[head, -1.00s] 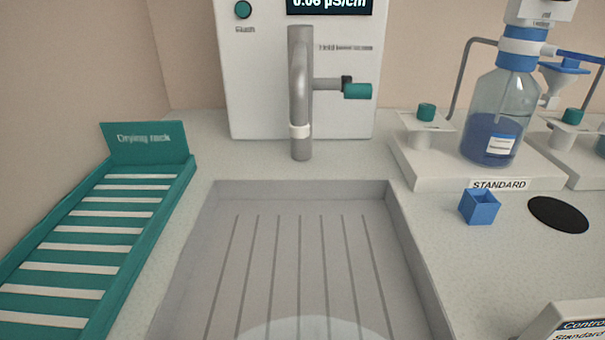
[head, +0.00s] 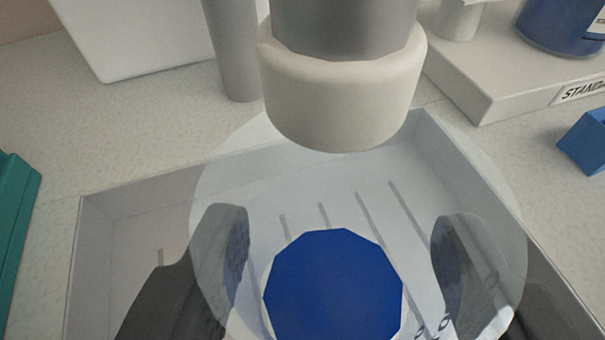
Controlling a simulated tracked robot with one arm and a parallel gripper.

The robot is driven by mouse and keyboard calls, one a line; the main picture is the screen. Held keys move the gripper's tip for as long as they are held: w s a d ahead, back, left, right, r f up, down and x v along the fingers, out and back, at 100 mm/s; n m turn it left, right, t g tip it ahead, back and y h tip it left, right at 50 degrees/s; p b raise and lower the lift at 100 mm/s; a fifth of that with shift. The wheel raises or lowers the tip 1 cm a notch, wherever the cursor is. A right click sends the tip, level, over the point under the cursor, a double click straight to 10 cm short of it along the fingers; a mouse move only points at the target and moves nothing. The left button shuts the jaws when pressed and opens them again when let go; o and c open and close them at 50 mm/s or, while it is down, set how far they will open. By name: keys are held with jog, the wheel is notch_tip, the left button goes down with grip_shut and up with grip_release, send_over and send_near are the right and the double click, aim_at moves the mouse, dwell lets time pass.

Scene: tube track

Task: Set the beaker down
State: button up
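The clear beaker (head: 345,190) is upright below the tap's spout, above the grey sink (head: 120,232). Its wide rim shows as a pale see-through disc, and deep blue (head: 333,285) shows at its bottom. The two dark fingers of my gripper (head: 345,250) stand on its left and right sides, seen partly through the clear wall. They appear closed on the beaker. I cannot tell whether its base touches the ribbed sink floor.
The tap spout (head: 340,95) with its white collar hangs close above the beaker's far rim. A white standard base (head: 500,70) and a blue open cube (head: 585,140) stand right of the sink. The green drying rack (head: 18,215) is at the left edge.

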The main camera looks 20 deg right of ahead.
aim_at(318, 327)
jog(key=shift+w+f, duration=0.25)
jog(key=shift+w, duration=0.1)
jog(key=shift+a+f+b, duration=0.15)
jog(key=shift+f+b, duration=0.65)
jog(key=shift+b, duration=0.1)
notch_tip(318, 327, down, 5)
jog(key=b, duration=0.4)
jog(key=shift+b, duration=0.3)
jog(key=shift+f, duration=0.45)
jog(key=o, duration=1)
jog(key=shift+o, duration=0.2)
